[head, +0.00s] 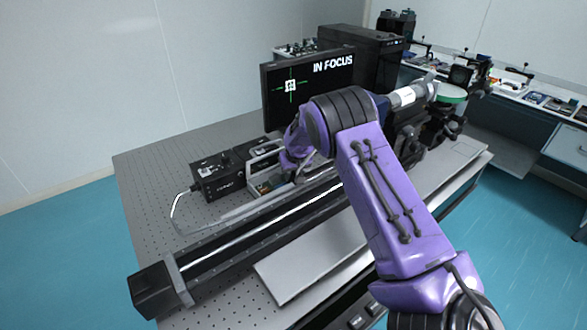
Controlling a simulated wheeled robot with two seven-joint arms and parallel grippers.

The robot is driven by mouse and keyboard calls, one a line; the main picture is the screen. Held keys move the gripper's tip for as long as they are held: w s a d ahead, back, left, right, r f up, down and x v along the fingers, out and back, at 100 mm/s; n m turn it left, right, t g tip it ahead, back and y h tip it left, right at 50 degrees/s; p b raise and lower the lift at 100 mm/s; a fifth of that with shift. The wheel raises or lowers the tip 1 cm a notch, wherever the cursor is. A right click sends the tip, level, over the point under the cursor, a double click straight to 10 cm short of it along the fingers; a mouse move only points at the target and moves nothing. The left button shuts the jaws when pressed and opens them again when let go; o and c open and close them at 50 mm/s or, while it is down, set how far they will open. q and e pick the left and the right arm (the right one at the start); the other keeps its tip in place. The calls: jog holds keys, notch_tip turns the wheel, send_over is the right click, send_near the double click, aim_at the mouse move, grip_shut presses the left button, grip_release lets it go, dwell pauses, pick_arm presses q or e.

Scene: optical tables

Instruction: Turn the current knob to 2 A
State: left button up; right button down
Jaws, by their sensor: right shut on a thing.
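A black box (218,177) with white lettering on its front, too small to read surely, stands on the perforated optical table. Right beside it is a light-framed unit (263,187) with small coloured details low on its front. My right gripper (284,180) is at the right part of this unit's front, under my purple wrist. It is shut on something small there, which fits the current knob. The knob and its scale are hidden by the gripper and wrist, so the setting cannot be read. My left gripper is not in view.
A monitor (300,88) reading "IN FOCUS" stands behind my wrist. A long dark rail (235,247) crosses the optical table (150,165) in front of the boxes, with a pale cable at its left. A bench (520,95) with small items is at the back right.

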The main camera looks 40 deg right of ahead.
jog(key=c, duration=1.2)
grip_release()
jog(key=shift+o, duration=0.2)
jog(key=b+v, duration=0.2)
jog(key=v, duration=0.8)
jog(key=shift+s+a, duration=0.1)
jog(key=shift+r, duration=0.2)
